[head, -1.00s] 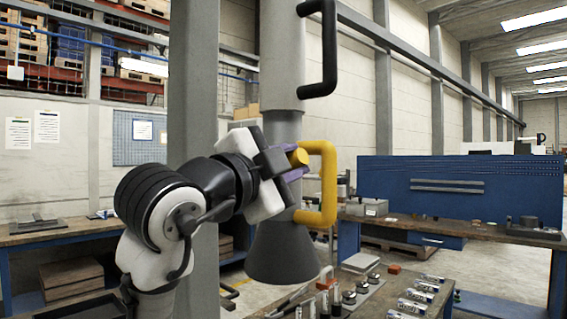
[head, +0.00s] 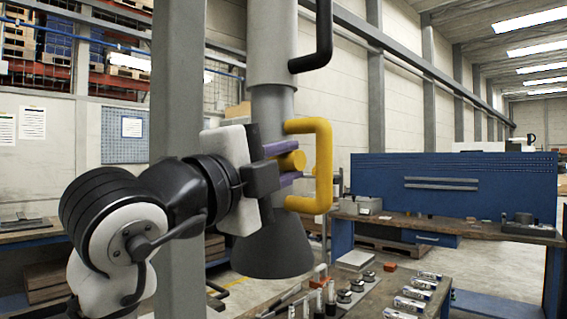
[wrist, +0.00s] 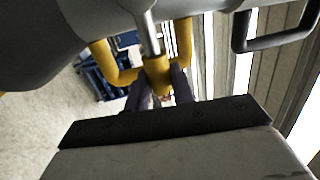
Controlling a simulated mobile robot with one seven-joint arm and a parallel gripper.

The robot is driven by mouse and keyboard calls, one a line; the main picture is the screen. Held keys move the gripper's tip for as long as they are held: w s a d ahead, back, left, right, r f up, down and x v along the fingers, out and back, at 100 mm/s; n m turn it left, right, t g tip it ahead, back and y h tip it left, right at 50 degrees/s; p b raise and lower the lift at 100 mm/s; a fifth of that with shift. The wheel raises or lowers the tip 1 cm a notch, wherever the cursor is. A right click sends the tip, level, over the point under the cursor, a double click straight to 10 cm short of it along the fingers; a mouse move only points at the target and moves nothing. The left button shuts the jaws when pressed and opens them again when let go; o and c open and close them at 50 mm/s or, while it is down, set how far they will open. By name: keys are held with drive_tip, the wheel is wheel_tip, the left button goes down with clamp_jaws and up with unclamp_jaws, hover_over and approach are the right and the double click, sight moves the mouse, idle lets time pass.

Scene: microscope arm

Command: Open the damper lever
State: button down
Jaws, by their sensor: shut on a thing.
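The damper lever is a metal rod (wrist: 148,35) with a yellow knob (head: 292,161) at its end, beside the grey extraction duct (head: 275,105). The knob also shows in the wrist view (wrist: 157,72). My gripper (head: 287,163) is shut on the knob, with one purple finger above and one below in the head view. The lever's knob sits near mid-height of the yellow U-shaped handle (head: 323,165), to its left. The rod is hidden in the head view.
A flared grey hood (head: 270,252) hangs below the duct. A black handle (head: 325,35) is higher up. A bench (head: 395,270) with small parts stands below. A grey column (head: 178,100) rises behind my arm.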

drive_tip(key=c, duration=1.2)
unclamp_jaws()
drive_tip(key=b+v, duration=0.2)
drive_tip(key=v, duration=0.5)
drive_tip(key=shift+s, duration=0.25)
drive_tip(key=shift+a, duration=0.15)
